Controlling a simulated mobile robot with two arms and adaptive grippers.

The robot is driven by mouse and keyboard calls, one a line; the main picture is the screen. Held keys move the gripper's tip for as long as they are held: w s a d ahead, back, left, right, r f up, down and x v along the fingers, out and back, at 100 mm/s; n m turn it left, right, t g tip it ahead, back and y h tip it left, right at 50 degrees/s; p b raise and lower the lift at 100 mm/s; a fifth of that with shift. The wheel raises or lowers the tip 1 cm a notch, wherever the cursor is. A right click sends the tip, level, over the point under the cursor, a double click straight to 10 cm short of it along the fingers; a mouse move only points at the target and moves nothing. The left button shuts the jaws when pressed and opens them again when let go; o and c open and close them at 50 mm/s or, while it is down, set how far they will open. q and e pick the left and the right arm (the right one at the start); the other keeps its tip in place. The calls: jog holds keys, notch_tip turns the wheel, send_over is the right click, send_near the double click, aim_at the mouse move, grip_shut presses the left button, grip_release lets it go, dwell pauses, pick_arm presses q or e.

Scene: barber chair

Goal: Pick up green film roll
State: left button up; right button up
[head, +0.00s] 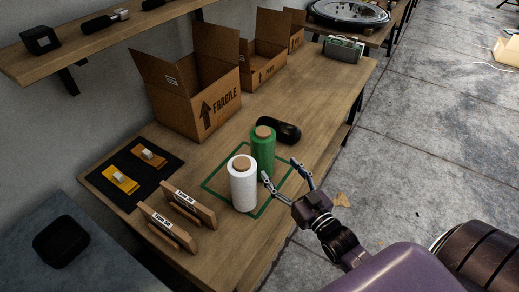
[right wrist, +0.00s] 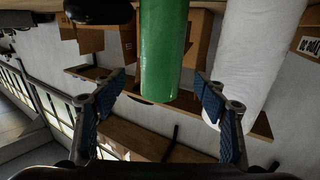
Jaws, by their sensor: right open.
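The green film roll (head: 263,150) stands upright on the wooden table, inside a green square outline, with a brown core on top. The white film roll (head: 243,186) stands in front and left of it and hides part of its lower side. My right gripper (head: 282,170) is open and empty, just right of the two rolls, with its fingers pointing toward them. In the right wrist view, which looks upside down, the green roll (right wrist: 163,50) is ahead between the open fingers (right wrist: 165,97). The white roll (right wrist: 255,55) is beside the right finger there. My left gripper is not in view.
A black object (head: 278,130) lies just behind the green roll. Cardboard boxes (head: 196,95) stand at the back of the table. Wooden holders (head: 178,215) and a black mat (head: 118,190) with small tools lie to the left. The table's right edge is close to my gripper.

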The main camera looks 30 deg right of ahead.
aim_at(270, 157)
jog(key=w, duration=0.4)
jog(key=shift+a+r, duration=0.1)
jog(key=shift+r, duration=0.05)
jog(key=shift+w+p, duration=0.3)
jog(key=shift+w, duration=0.5)
jog(key=w, duration=0.2)
jog(key=w+p, duration=0.1)
jog(key=w, duration=0.1)
jog(key=shift+w+a+r, duration=0.1)
jog(key=shift+a+r, duration=0.1)
jog(key=shift+a, duration=0.05)
jog(key=shift+w, duration=0.4)
jog(key=shift+c, duration=1)
jog(key=c, duration=1)
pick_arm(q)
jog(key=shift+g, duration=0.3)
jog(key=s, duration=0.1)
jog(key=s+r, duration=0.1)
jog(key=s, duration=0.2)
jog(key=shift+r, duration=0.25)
pick_arm(e)
jog(key=shift+r, duration=0.1)
jog(key=shift+c, duration=0.9)
